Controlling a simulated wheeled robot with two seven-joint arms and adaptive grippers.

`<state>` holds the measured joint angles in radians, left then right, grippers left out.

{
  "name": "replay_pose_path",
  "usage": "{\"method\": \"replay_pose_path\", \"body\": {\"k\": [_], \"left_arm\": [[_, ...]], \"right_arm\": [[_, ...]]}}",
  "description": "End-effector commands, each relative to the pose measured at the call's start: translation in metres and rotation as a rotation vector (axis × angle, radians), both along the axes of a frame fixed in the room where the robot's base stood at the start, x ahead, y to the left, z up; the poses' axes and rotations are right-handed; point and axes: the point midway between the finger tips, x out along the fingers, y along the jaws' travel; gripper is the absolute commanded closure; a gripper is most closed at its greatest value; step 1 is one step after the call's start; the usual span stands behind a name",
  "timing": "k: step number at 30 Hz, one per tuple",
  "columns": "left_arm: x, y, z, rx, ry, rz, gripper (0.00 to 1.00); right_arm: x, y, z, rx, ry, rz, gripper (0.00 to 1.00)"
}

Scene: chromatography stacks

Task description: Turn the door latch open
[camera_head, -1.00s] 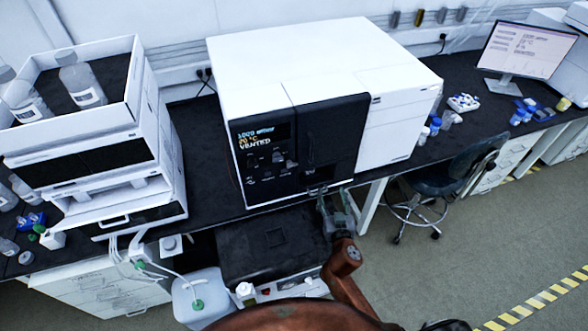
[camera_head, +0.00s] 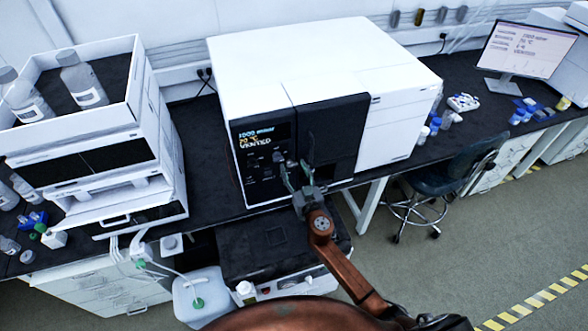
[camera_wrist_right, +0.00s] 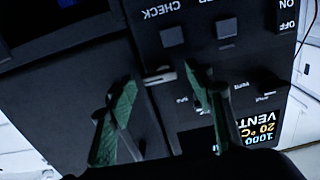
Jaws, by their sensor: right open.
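The white instrument (camera_head: 310,60) stands on the bench in the head view. Its black front has a control panel with a lit display (camera_head: 262,138) on the left and a dark door (camera_head: 336,130) on the right. My right gripper (camera_head: 294,168) is open in front of the seam between them, and its fingers hide part of the front. In the right wrist view, a small grey latch (camera_wrist_right: 159,76) lies at the edge of the door (camera_wrist_right: 85,85), between the open green-padded fingers. Contact with the latch cannot be told. My left gripper is not in view.
A white stacked unit (camera_head: 160,110) with bottles on top stands at the left. A dark-topped box (camera_head: 265,245) sits below the bench front. A chair (camera_head: 440,180) stands at the right, and a monitor (camera_head: 525,48) is at the back right.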

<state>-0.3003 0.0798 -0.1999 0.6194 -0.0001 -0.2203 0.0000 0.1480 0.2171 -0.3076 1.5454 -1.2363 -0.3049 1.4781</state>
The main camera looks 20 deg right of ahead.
Motion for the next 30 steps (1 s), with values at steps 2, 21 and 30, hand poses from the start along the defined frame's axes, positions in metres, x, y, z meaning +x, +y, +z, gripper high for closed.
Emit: {"method": "replay_pose_path", "body": {"k": [2,21,30], "left_arm": [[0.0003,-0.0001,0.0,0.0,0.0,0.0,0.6],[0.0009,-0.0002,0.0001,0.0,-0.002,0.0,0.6],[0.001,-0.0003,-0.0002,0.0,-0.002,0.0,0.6]], "right_arm": [[0.0008,-0.0001,0.0,0.0,0.0,0.0,0.52],[0.0004,0.0001,0.0003,0.0,0.0,0.0,0.85],[0.0003,0.0001,0.0003,-0.009,-0.001,0.0,0.94]]}}
